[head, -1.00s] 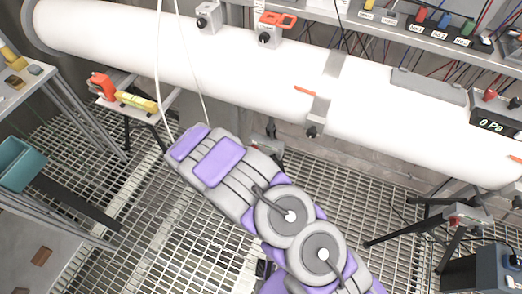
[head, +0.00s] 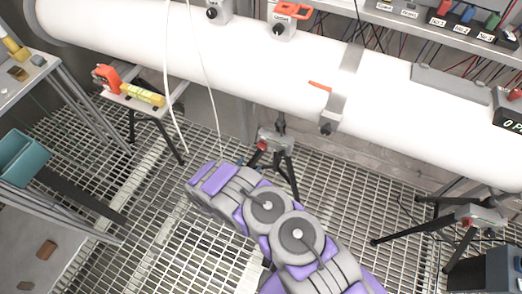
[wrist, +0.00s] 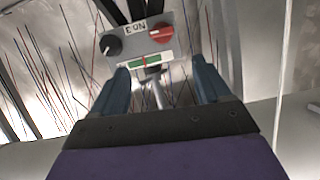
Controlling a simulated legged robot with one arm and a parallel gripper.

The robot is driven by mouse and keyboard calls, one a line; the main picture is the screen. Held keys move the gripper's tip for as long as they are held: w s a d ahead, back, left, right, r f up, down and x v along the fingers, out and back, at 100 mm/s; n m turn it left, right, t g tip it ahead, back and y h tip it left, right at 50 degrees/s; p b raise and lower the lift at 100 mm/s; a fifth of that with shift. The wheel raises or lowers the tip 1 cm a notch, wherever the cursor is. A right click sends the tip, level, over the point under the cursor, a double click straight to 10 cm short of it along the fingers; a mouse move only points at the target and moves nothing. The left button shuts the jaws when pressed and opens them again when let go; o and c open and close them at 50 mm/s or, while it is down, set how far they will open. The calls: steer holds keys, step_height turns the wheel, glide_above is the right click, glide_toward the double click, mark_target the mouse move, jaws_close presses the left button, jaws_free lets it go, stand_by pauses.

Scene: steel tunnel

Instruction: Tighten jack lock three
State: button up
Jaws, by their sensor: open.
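A jack box (wrist: 137,45) with a label reading No 3 upside down is ahead in the wrist view. It has a red knob (wrist: 161,33) at right, a black knob (wrist: 111,44) at left and a green strip with red ends (wrist: 147,62). My gripper (wrist: 160,73) is open and empty, its two blue fingers spread below the box and apart from the red knob. In the head view a tripod jack (head: 275,143) with a red knob stands under the pipe, past my arm; I cannot tell whether it is the same jack. My gripper is hidden there.
A large white pipe (head: 250,70) crosses above. Another tripod jack (head: 470,215) stands at right, and a stand with orange and yellow parts (head: 133,88) at left. White cables hang left of my arm. The floor is metal grating (head: 150,215).

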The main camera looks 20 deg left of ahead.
steer(key=b, duration=0.2)
glide_toward(260, 148)
steer(key=x, duration=0.2)
steer(key=b+x, duration=0.1)
steer(key=x, duration=0.4)
steer(key=shift+w+d+r, duration=0.1)
steer(key=shift+w+d, duration=0.2)
steer(key=shift+d, duration=0.05)
steer(key=shift+w+b, duration=0.3)
steer(key=shift+w+a+f, duration=0.2)
steer(key=shift+a+f, duration=0.05)
steer(key=shift+a, duration=0.05)
steer(key=shift+c, duration=0.3)
steer(key=shift+d+r, duration=0.1)
steer(key=shift+d, duration=0.15)
steer(key=c, duration=0.5)
steer(key=shift+a, duration=0.1)
steer(key=c, duration=0.5)
